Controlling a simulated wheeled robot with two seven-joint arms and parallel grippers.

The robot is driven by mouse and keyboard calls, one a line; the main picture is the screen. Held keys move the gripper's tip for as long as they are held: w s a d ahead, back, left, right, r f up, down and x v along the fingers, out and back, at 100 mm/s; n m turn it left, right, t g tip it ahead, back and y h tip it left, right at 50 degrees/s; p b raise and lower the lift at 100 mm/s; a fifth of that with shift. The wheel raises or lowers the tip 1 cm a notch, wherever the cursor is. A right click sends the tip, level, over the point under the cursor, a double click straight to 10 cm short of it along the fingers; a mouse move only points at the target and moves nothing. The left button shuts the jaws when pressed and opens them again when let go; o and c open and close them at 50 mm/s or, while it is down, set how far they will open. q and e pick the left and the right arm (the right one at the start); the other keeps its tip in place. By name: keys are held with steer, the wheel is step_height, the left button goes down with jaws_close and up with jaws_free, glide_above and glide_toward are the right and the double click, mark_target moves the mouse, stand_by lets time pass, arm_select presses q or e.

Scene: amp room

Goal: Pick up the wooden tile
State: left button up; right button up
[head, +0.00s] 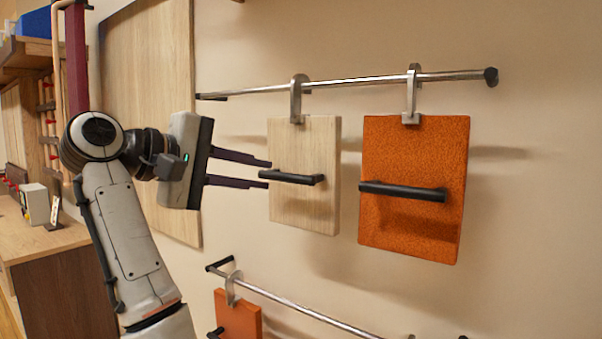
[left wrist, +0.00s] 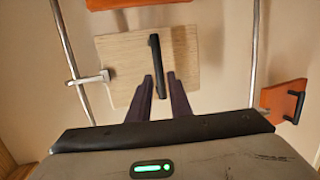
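The wooden tile (head: 304,215) is a pale wood-grain square hanging from a metal hook (head: 297,99) on the upper rail. A black bar handle (head: 291,177) is fixed across its front. My left gripper (head: 270,169) is open, its two dark fingers pointing at the tile, close to the handle's left end. In the left wrist view the tile (left wrist: 125,55) fills the middle. The handle (left wrist: 157,62) lies in line with the gap between the fingertips (left wrist: 159,80); I cannot tell whether it is between them. My right gripper is not in view.
An orange tile (head: 412,150) with a black handle hangs right of the wooden one. The upper rail (head: 350,84) runs along the wall. Below is a lower rail (head: 300,307) with another orange tile (head: 238,316). A wooden desk (head: 40,240) stands at the left.

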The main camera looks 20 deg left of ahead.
mark_target(278, 175)
arm_select(q)
steer(key=p+x, duration=0.1)
steer(key=x, duration=0.5)
steer(key=shift+w, duration=0.4)
jaws_close()
steer(key=shift+r, duration=0.1)
